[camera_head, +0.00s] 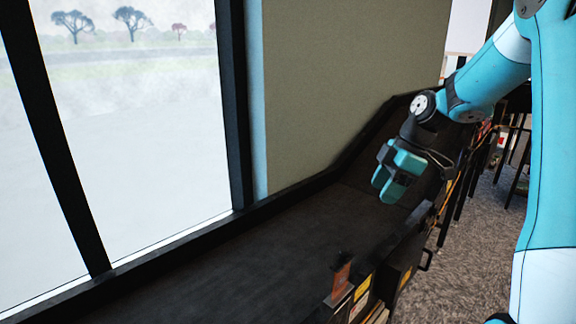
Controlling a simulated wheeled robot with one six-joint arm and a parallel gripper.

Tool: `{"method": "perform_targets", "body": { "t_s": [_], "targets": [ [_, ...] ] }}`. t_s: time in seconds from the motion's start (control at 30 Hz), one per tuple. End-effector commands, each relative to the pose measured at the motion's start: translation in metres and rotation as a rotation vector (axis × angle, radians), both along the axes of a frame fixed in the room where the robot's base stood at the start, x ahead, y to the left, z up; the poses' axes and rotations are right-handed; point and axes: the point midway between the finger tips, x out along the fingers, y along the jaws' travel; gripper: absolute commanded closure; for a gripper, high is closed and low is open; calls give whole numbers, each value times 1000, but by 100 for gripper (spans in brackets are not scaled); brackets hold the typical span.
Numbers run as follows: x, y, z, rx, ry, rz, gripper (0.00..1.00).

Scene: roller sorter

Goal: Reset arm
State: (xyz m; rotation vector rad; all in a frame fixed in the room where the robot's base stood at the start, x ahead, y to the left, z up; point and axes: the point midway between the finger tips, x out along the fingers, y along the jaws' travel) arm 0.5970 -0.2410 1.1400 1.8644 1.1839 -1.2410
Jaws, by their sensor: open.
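My arm reaches in from the right side of the head view, in teal, white and black. My gripper (388,194) is at its end, pointing down and to the left over the dark conveyor (230,264). Its teal fingers look empty, with no object seen between them. The gap between the fingers is small in the picture and partly hidden by the viewing angle. The gripper hangs above the belt near its far part, close to the right rail. I cannot tell its exact height over the belt.
The conveyor's visible bed is bare. A small orange-brown post (341,279) stands on its near right edge, beside yellow labels (362,288). A beige wall (350,80) and a large window (130,120) border the left side. Grey carpet (478,240) lies to the right.

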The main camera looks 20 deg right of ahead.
Motion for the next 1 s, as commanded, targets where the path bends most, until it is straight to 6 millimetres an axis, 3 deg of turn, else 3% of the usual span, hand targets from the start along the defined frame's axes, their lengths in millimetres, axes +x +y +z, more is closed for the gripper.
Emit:
{"method": "perform_targets", "body": {
  "t_s": [0.13,0.23,0.37,0.5,0.6,0.7,0.8,1.0],
  "targets": [
    [0,4,1,1,3,-2,45],
    [-2,31,7,6,22,-20,45],
    [-18,107,22,20,85,-88,45],
    [-71,200,34,37,179,-208,45],
    [-117,245,36,44,242,-296,45],
    [-157,271,34,48,290,-366,45],
    [-184,282,31,49,324,-418,45],
    [-199,287,29,51,346,-455,45]
  ]
}}
